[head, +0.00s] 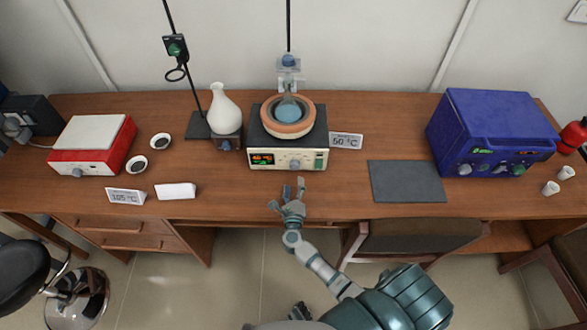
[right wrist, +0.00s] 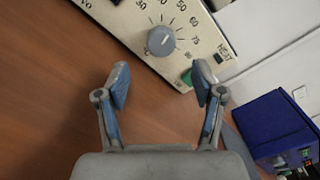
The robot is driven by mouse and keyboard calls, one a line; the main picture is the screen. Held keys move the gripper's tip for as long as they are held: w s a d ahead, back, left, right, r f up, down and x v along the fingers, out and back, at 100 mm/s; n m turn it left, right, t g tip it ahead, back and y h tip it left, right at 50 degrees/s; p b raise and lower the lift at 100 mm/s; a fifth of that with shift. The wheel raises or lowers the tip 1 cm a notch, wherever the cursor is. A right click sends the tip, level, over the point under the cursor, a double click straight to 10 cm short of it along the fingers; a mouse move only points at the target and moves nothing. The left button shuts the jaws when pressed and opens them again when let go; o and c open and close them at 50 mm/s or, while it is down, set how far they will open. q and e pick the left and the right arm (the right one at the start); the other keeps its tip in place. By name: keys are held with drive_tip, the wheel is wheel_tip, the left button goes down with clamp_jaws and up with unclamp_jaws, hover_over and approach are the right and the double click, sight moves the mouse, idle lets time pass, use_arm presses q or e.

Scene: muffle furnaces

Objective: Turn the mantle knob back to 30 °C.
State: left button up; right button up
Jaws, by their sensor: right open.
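The heating mantle (head: 262,158) stands on the bench in the middle, with a round bowl on top and a cream front panel. Its grey mantle knob (right wrist: 161,41) sits on that panel inside a printed scale with numbers such as 50, 60 and 75. In the head view the knob (head: 295,164) is small and its setting is unclear. My right gripper (head: 287,188) is open and empty in front of the panel. In the right wrist view its fingertips (right wrist: 160,80) are apart, below the knob and not touching it.
A "50 °C" card (head: 345,141) stands right of the mantle. A white vase-like flask (head: 224,110) stands left of it, beside a stand. A red-and-white device (head: 85,150) is at left, a blue furnace (head: 490,130) at right. A grey mat (head: 407,181) lies bare on the bench.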

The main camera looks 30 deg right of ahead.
sight(294, 168)
drive_tip(key=x, duration=0.8)
drive_tip(key=c, duration=1.1)
